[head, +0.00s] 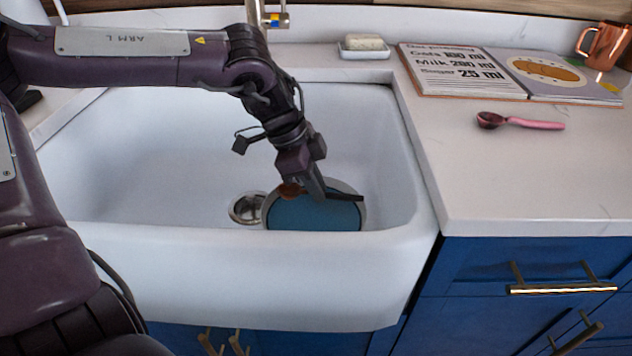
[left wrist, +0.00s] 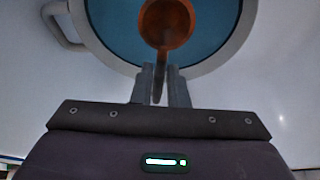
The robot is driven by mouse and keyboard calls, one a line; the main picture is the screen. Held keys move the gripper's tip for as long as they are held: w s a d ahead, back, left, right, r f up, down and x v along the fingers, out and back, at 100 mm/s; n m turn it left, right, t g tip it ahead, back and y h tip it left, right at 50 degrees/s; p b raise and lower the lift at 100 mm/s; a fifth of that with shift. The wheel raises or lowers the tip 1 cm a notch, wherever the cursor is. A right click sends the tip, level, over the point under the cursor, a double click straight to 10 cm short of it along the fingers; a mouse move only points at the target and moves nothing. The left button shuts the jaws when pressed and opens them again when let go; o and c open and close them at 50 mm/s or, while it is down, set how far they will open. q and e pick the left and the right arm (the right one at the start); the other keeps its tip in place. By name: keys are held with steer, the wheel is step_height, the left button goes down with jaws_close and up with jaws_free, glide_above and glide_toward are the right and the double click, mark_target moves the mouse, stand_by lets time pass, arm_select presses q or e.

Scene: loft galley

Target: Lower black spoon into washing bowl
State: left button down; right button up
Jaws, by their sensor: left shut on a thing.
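The washing bowl (head: 312,215), teal inside with a pale grey rim, sits in the white sink near its front right; its near side is hidden by the sink's front wall. It also shows in the left wrist view (left wrist: 110,28). My left gripper (head: 318,191) is over the bowl, shut on the black spoon (head: 345,197). The spoon has a dark handle, and its scoop end (left wrist: 167,22) looks orange-brown. In the left wrist view the handle lies between the fingertips (left wrist: 161,75) and the scoop appears over the teal inside. I cannot tell the exact height gap. My right gripper is not in view.
The sink's front wall (head: 230,275) and right rim (head: 412,150) stand close around the bowl. A drain (head: 246,208) is left of it. A pink spoon (head: 520,122), open recipe book (head: 510,75), copper mug (head: 603,46) and soap dish (head: 364,47) are on the counter.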

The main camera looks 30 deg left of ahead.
mark_target(300, 189)
arm_select(q)
steer(key=shift+f+b, duration=2.25)
steer(key=shift+f, duration=0.9)
steer(key=c, duration=1.3)
jaws_free()
steer(key=shift+c, duration=0.2)
steer(key=shift+p+v, duration=1.05)
steer(key=shift+v, duration=2.95)
